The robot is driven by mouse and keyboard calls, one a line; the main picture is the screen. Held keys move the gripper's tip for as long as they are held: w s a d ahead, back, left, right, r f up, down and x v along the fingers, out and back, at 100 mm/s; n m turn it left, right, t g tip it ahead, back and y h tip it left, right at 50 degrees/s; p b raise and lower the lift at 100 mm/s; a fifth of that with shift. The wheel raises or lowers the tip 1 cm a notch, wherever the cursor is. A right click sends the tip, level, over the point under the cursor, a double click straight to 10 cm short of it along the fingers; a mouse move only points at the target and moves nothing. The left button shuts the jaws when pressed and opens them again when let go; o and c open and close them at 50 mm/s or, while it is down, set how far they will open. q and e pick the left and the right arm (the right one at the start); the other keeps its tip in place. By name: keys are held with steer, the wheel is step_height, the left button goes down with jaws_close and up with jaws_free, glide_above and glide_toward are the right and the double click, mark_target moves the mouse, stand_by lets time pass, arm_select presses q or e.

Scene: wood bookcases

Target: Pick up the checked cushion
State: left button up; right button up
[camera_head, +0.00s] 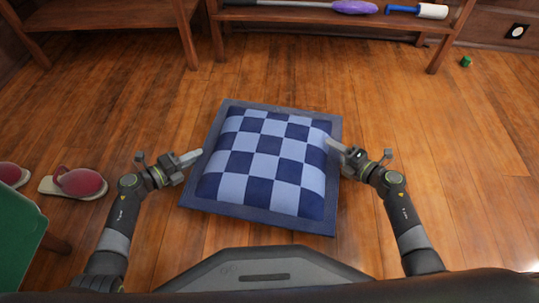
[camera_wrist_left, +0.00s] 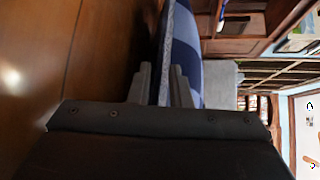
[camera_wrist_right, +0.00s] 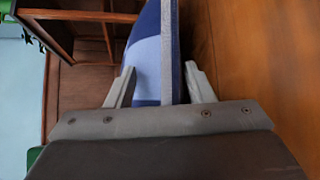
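The checked cushion (camera_head: 265,158), in dark and light blue squares with a flat blue-grey border, lies on the wood floor in front of me. My left gripper (camera_head: 201,153) is at its left edge. In the left wrist view the fingers (camera_wrist_left: 160,85) are close together, with the cushion's border (camera_wrist_left: 166,45) between them and little gap showing. My right gripper (camera_head: 331,143) is at the right edge. In the right wrist view its fingers (camera_wrist_right: 160,85) are spread wide on either side of the border (camera_wrist_right: 169,40), with gaps showing.
A wooden shelf unit (camera_head: 340,18) stands behind, holding a purple item (camera_head: 354,7) and a blue-and-white roller (camera_head: 418,10). Red-topped slippers (camera_head: 78,182) and a green seat (camera_head: 18,235) are at left. A small green object (camera_head: 466,61) lies far right. Floor at right is clear.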

arm_select(q)
steer(key=shift+c, duration=1.1)
arm_select(e)
steer(key=shift+c, duration=1.2)
arm_select(q)
jaws_close()
arm_select(e)
steer(key=c, duration=0.6)
